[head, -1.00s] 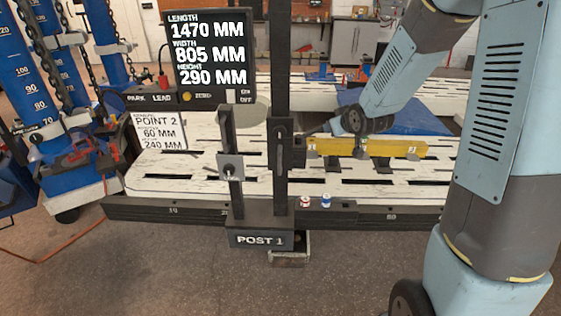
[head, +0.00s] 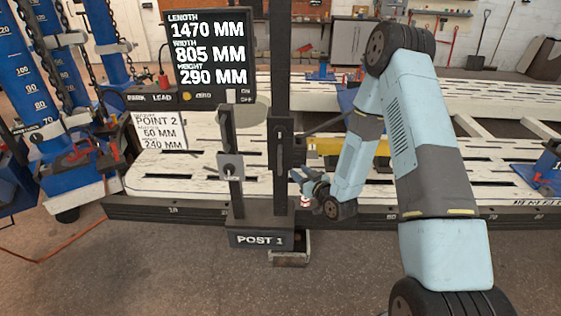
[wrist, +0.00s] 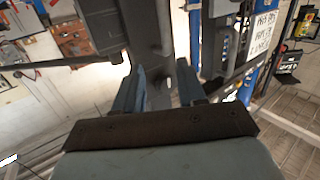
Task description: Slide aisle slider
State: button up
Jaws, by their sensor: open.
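The dark upright frame of POST 1 (head: 262,239) stands at the near edge of the white bench. Its tall post (head: 281,60) carries a dark sleeve with a slot (head: 281,150). Its shorter post to the left carries a grey plate with a knob (head: 231,167). No label I can read tells which is the aisle slider. My gripper (head: 297,176) is just right of the tall post, below the sleeve, pointing left. In the wrist view my gripper (wrist: 160,75) has its blue fingers apart, with a dark upright (wrist: 145,25) ahead; contact cannot be told.
A display (head: 210,52) reads length 1470, width 805, height 290 mm. A white POINT 2 card (head: 160,132) hangs below it. A yellow beam (head: 325,147) lies on the bench behind my arm. A small open tray (head: 289,256) sits at the post's foot. The near floor is clear.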

aim_at(280, 171)
jog(key=shift+t, duration=0.3)
jog(key=x, duration=0.4)
jog(key=f+x, duration=0.1)
jog(key=x, duration=0.3)
jog(key=a+x, duration=0.1)
jog(key=x, duration=0.4)
jog(key=shift+s+f, duration=0.35)
jog(key=shift+m, duration=0.3)
grip_shut()
